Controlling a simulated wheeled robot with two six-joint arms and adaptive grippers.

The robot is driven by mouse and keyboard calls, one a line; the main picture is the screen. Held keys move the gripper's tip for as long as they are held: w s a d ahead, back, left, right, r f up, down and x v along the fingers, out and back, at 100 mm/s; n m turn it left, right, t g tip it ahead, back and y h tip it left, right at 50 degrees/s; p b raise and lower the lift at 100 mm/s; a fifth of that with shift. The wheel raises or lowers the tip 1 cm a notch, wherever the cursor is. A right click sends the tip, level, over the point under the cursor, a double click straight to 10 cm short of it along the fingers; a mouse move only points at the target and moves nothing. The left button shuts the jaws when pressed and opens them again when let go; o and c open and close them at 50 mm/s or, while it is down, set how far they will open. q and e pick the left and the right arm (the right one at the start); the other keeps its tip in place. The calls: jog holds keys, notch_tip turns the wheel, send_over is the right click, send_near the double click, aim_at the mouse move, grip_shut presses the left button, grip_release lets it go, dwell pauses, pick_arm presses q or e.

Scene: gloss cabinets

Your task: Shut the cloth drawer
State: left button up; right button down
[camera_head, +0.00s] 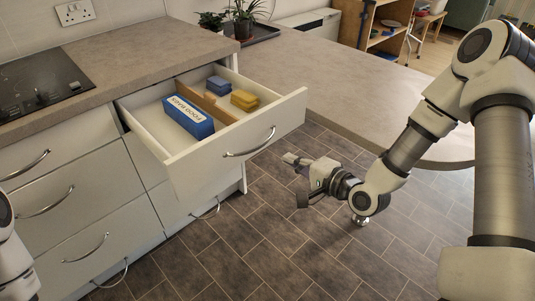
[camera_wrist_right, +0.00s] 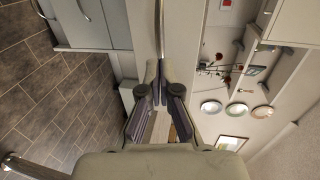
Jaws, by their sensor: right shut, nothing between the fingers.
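The cloth drawer (camera_head: 186,165) stands pulled out from the cabinet under the worktop, its pale gloss front facing right. It holds a blue box marked "FOOD BAGS" (camera_head: 188,117), folded blue cloths (camera_head: 218,87) and folded yellow cloths (camera_head: 244,100), with a wooden divider between box and cloths. Its curved metal handle (camera_head: 250,146) also shows in the right wrist view (camera_wrist_right: 160,22), just beyond the fingertips. My right gripper (camera_head: 291,158) is shut and empty, in front of the drawer front, to the right of the handle. It also shows in the right wrist view (camera_wrist_right: 160,72). My left gripper is out of view.
Closed drawers with handles (camera_head: 45,203) are to the left, below a black hob (camera_head: 38,84). The worktop (camera_head: 335,85) curves round behind my right arm. Potted plants (camera_head: 243,18) stand at the back. The tiled floor (camera_head: 270,230) before the drawer is clear.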

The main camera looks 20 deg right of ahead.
aim_at(261, 146)
jog(key=x, duration=0.9)
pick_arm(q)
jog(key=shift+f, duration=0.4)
